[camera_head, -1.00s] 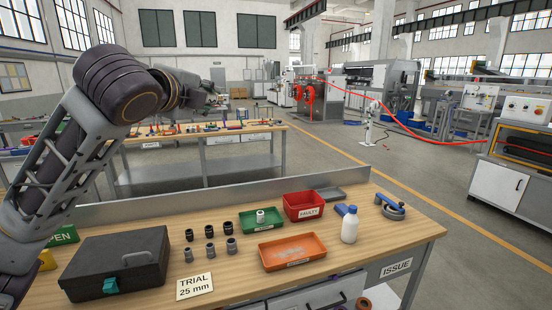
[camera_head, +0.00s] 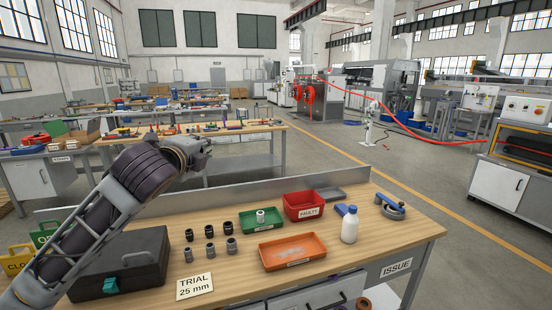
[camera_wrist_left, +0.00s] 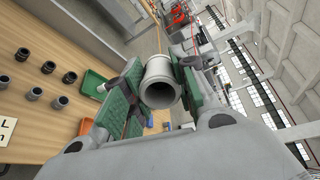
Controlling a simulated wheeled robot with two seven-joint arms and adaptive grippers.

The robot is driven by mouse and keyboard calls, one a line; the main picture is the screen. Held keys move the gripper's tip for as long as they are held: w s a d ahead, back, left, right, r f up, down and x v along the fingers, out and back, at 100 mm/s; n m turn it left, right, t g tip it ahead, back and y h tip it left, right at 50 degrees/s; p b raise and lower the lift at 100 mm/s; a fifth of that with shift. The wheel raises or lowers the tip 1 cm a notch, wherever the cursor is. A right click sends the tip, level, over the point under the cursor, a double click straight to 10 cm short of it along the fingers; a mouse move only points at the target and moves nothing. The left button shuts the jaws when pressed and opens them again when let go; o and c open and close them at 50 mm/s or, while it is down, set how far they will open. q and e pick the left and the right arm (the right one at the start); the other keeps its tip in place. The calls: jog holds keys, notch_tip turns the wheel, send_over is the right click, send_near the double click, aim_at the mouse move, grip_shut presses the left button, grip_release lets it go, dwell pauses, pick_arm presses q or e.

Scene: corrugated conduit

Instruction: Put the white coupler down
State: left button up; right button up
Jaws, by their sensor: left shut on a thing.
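My left gripper (camera_head: 202,147) is raised above the back left of the workbench. In the left wrist view it (camera_wrist_left: 152,97) is shut on a pale, off-white coupler (camera_wrist_left: 158,70), a short hollow tube between the green finger pads, open end toward the camera. The held coupler cannot be made out in the head view. Another pale coupler (camera_head: 260,215) stands in the green tray (camera_head: 278,228). Several black and grey couplers (camera_head: 210,250) stand in two rows left of the trays. My right gripper is not in view.
An orange tray (camera_head: 270,265), red bin (camera_head: 325,200), white bottle (camera_head: 349,226) and blue-and-grey tool (camera_head: 392,208) occupy the right side. A dark case (camera_head: 118,262) sits left, partly behind my arm. A "TRIAL 25 mm" card (camera_head: 194,287) lies in front. Bare wood shows behind the couplers.

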pick_arm(q)
notch_tip(320, 180, down, 13)
jog(key=a, duration=0.2)
jog(key=s+f, duration=0.4)
jog(key=f, duration=0.7)
jog(key=s+f, duration=0.5)
jog(key=f, duration=0.6)
jog(key=s+f+y, duration=0.1)
jog(key=s+f, duration=0.3)
jog(key=f, duration=0.8)
jog(key=shift+s+a+n, duration=0.35)
jog(key=shift+n, duration=0.05)
jog(key=shift+r, duration=0.1)
dwell(0.4)
